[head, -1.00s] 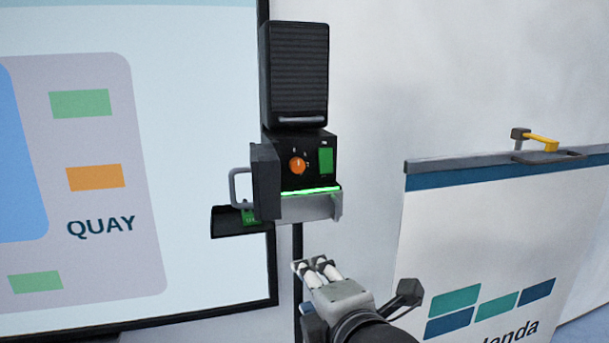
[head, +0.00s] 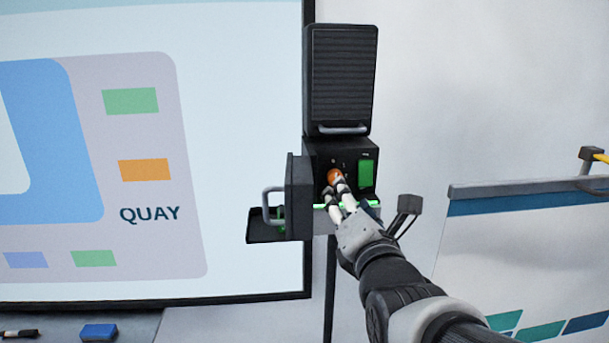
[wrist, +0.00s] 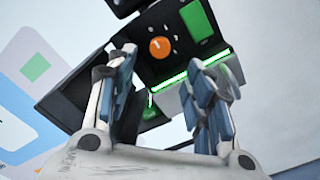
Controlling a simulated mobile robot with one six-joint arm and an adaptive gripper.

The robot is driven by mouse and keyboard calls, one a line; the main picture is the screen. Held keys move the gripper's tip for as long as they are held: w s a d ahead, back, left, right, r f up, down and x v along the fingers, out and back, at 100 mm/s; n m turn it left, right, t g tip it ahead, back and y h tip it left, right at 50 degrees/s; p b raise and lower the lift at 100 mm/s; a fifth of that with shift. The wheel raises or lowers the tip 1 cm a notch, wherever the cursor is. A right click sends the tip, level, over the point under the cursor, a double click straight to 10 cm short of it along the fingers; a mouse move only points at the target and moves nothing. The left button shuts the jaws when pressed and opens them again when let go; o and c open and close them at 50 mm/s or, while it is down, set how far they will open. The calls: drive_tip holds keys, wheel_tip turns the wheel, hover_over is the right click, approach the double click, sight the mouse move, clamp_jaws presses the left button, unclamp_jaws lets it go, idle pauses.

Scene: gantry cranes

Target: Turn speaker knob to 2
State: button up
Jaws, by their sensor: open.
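The orange speaker knob (head: 334,176) sits on the black control box (head: 310,160) under the tall black speaker (head: 341,75). In the head view my gripper (head: 341,190) overlaps the lower part of the knob, and its fingers point up at it. In the wrist view the knob (wrist: 160,48) shows whole, beyond and above the open fingers (wrist: 165,75), with a pale pointer line on its face. Nothing is between the fingers, and they look apart from the knob. The dial marks around the knob are too small to read.
An open door with a handle (head: 273,203) stands at the box's left.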

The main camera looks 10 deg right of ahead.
sight(334, 176)
drive_tip(key=w+p, duration=0.1)
drive_tip(key=w, duration=0.9)
drive_tip(key=shift+s, duration=0.1)
drive_tip(key=c, duration=1)
